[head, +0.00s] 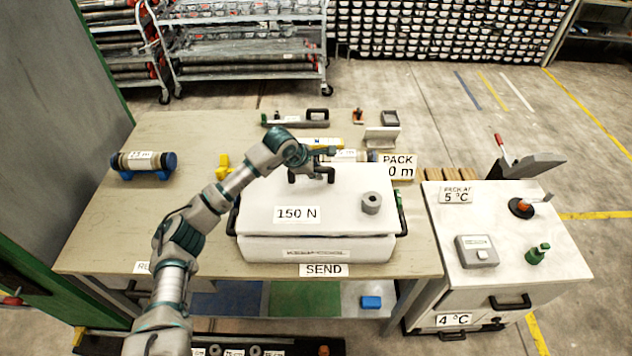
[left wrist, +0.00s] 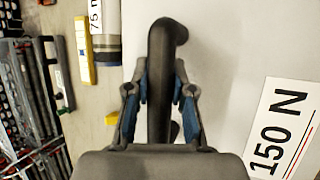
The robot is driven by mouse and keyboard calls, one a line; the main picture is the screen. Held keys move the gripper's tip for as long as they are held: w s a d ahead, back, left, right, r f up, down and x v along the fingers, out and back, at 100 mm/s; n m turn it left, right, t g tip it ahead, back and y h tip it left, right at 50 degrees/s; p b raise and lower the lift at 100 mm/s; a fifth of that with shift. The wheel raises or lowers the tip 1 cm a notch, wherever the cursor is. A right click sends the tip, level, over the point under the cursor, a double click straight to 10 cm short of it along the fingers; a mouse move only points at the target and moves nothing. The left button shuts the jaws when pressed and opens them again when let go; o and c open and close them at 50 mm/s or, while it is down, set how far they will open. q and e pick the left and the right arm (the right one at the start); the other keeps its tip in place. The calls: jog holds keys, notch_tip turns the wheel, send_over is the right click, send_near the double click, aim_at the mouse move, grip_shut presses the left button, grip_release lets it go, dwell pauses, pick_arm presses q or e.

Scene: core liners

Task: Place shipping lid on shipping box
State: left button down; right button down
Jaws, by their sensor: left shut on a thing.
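The white shipping lid (head: 340,205), labelled 150 N, lies on top of the white shipping box (head: 270,250) on the table. Its front edge runs along the box's top, and I cannot tell whether it is fully seated. My left gripper (head: 312,172) is above the lid's back part, shut on the dark lid handle. In the left wrist view the handle (left wrist: 160,65) stands between the two fingers of the gripper (left wrist: 160,95), with the white lid surface (left wrist: 235,60) around it. A grey ring-shaped weight (head: 371,203) sits on the lid's right side. My right gripper is not in view.
A core in blue cradles (head: 146,162) lies on the table's left. Behind the box are a yellow tool (head: 322,143), another core and a PACK sign (head: 397,167). A white cabinet (head: 500,250) with small items stands at right. The table's left part is mostly clear.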

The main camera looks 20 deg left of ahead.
aim_at(313, 180)
pick_arm(q)
jog(key=shift+a+f, duration=0.25)
jog(key=shift+f, duration=0.75)
jog(key=shift+a+f, duration=0.2)
jog(key=shift+f, duration=0.75)
jog(key=c, duration=1)
grip_release()
jog(key=shift+d, duration=0.35)
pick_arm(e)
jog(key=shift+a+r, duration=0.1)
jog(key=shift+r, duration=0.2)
pick_arm(q)
jog(key=shift+s+r, duration=0.15)
jog(key=shift+r, duration=0.15)
jog(key=v, duration=0.7)
jog(key=b+v, duration=0.1)
jog(key=v, duration=0.2)
jog(key=shift+s+a+r, duration=0.2)
jog(key=shift+a, duration=0.25)
jog(key=shift+s+r, duration=0.2)
jog(key=shift+r, duration=0.15)
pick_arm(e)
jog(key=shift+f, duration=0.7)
pick_arm(q)
jog(key=shift+a, duration=0.1)
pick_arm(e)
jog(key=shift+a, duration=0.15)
